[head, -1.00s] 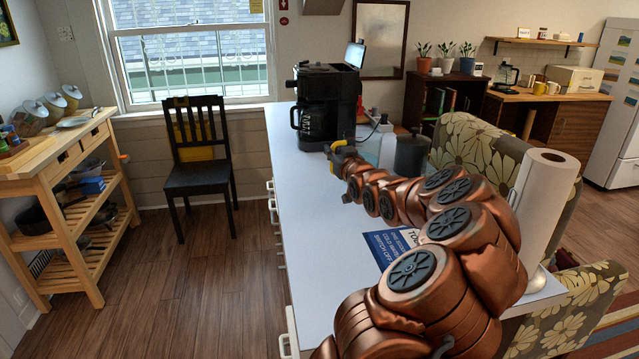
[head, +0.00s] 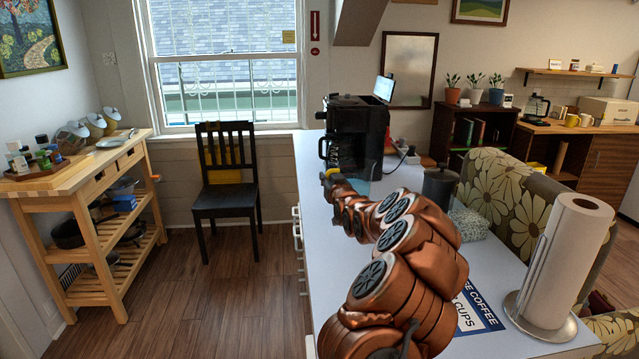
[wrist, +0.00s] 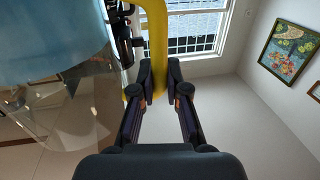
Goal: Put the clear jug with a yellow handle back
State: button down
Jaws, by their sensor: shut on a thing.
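The clear jug (wrist: 75,110) fills the left of the wrist view, with something light blue in its upper part there. Its yellow handle (wrist: 157,45) passes between the fingertips of my gripper (wrist: 160,78), which is shut on it. In the head view my gripper (head: 330,182) is over the far part of the white counter, just in front of the black coffee machine (head: 370,135). There the jug shows only as a small pale blue patch (head: 361,186), mostly hidden behind my arm. I cannot tell whether the jug touches the counter.
The white counter (head: 490,280) holds a dark canister (head: 440,187), a patterned box (head: 468,223), a blue sign (head: 476,310) and a paper towel roll (head: 568,262). A black chair (head: 226,190) and a wooden cart (head: 95,230) stand left.

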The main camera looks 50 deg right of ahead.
jog(key=shift+w+f+p, duration=0.5)
jog(key=shift+w+f, duration=1.05)
jog(key=shift+w, duration=0.15)
jog(key=c, duration=1.2)
grip_release()
jog(key=shift+f+p, duration=0.15)
jog(key=shift+p, duration=0.5)
jog(key=shift+b+v, duration=1.65)
jog(key=shift+v, duration=2.25)
